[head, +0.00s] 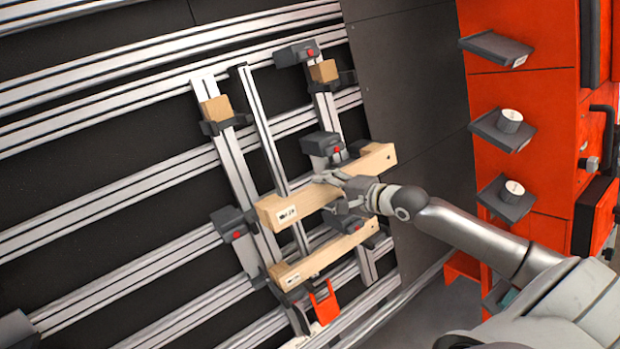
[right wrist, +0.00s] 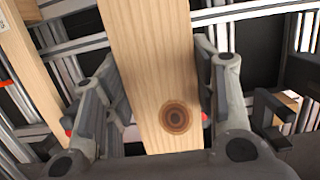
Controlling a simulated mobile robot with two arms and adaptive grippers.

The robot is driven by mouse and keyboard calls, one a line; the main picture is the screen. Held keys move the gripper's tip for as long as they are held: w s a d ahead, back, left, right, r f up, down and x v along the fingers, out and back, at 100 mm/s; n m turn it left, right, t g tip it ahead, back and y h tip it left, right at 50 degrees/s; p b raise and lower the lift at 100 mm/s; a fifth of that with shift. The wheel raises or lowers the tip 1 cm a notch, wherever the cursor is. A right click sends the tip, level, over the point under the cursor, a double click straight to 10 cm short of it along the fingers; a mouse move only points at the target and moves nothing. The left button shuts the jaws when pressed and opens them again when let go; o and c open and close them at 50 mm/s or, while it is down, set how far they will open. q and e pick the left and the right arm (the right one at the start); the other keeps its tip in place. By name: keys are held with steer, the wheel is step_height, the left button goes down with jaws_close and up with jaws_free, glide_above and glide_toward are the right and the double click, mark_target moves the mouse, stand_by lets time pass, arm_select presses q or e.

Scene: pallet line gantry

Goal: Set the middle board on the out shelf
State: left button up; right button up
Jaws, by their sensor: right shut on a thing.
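A pale wooden board with a small label (head: 290,208) slants across the rack in the head view, above a second similar board (head: 325,257). My right gripper (head: 345,187) is shut on the upper board near its middle. In the right wrist view the held board (right wrist: 150,70) runs between both fingers and shows a dark round knot. The second board also shows in the right wrist view (right wrist: 28,75), at the left. I cannot tell whether the held board touches its supports. My left gripper is not in view. I cannot tell which shelf is the out shelf.
Grey clamps with red buttons (head: 322,143) sit on the metal uprights around the boards. Short wooden blocks (head: 215,108) rest in brackets higher up. An orange bracket (head: 325,300) is below the lower board. Small dark shelves (head: 492,47) project from the orange panel (head: 540,105) at right.

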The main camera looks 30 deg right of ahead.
steer(key=shift+a+v, duration=0.2)
steer(key=shift+v, duration=0.7)
steer(key=shift+a+v, duration=0.2)
steer(key=shift+v, duration=0.7)
steer(key=shift+r, duration=0.1)
